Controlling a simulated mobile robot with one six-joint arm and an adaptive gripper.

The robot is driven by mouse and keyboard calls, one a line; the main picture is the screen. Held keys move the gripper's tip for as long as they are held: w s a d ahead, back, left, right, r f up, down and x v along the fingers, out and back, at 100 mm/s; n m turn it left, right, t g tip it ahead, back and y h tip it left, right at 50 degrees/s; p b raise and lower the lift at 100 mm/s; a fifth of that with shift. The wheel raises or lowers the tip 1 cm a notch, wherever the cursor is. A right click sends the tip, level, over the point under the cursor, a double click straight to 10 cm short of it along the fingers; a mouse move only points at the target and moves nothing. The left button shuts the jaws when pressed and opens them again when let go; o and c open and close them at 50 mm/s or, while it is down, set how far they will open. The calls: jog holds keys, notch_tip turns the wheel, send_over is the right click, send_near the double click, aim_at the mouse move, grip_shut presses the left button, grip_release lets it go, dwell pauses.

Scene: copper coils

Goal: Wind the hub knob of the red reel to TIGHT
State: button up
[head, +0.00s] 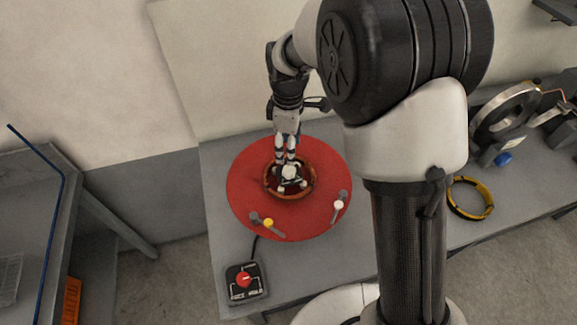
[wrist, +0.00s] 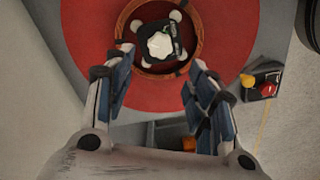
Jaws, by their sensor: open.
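The red reel (head: 250,205) lies flat on the grey bench, with a brown ring around its hub. The hub knob (head: 291,172) is pale and lobed, on a dark hub plate; it also shows in the wrist view (wrist: 160,45). The lettering on the hub plate (wrist: 177,45) is too small to read. My gripper (head: 286,159) points down over the hub, its fingers apart. In the wrist view my gripper (wrist: 158,76) is open and empty, with the knob beyond the fingertips, roughly midway between them. I cannot tell the height gap.
A control box (head: 245,282) with a red knob sits at the bench's front left. A yellow-tipped lever (head: 268,223) and a white-tipped lever (head: 339,205) stand by the reel's rim. A yellow-black ring (head: 470,198) and a grey ring machine (head: 505,110) are on the right.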

aim_at(288, 169)
notch_tip(288, 169, down, 9)
jog(key=shift+f+b, duration=0.1)
jog(key=shift+b, duration=0.75)
jog(key=shift+c, duration=0.3)
jog(key=c, duration=1)
